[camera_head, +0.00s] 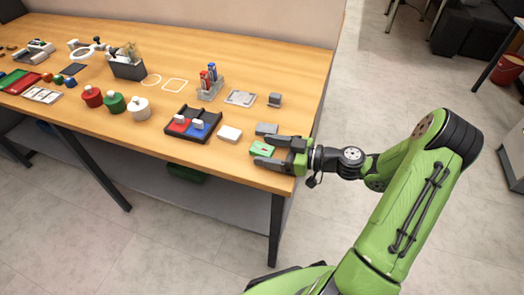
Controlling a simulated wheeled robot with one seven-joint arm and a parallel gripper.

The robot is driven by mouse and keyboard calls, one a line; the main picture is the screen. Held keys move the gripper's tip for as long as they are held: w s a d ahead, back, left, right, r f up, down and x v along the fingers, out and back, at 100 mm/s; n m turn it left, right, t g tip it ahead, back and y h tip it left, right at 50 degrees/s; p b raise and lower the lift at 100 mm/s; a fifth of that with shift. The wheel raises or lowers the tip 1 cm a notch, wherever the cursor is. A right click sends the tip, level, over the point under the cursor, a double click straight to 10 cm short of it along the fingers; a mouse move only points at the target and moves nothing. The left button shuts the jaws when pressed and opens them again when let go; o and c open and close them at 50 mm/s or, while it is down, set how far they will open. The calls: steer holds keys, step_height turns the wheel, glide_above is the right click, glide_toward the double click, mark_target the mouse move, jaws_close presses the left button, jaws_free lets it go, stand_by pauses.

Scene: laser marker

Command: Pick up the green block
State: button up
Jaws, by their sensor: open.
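A small green block (260,149) lies on the wooden table near its right front corner. My gripper (266,152) reaches in from the right, low over the table. Its two dark fingers are spread apart, one on the far side and one on the near side of the green block. The block appears to lie between or just ahead of the fingertips; I cannot tell whether either finger touches it. The right end of the block is partly hidden by the gripper.
A white block (229,134) lies just left of the green block, and a grey block (266,128) lies behind it. A black tray (177,137) with red and blue pieces stands further left. The table (290,70) is clear at the back right.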

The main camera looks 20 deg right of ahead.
mark_target(266, 155)
steer(key=c, duration=1.1)
step_height(266, 155, up, 10)
steer(key=p, duration=0.7)
steer(key=shift+d+f, duration=0.1)
steer(key=shift+f, duration=0.1)
steer(key=shift+c, duration=0.2)
steer(key=f+p, duration=0.1)
steer(key=p, duration=0.1)
steer(key=a+f+p, duration=0.1)
steer(key=s+f+p, duration=0.1)
steer(key=p, duration=0.1)
steer(key=shift+s+a+f+p, duration=0.1)
steer(key=shift+a+f+p, duration=0.15)
steer(key=shift+f+p, duration=0.15)
steer(key=shift+f, duration=0.35)
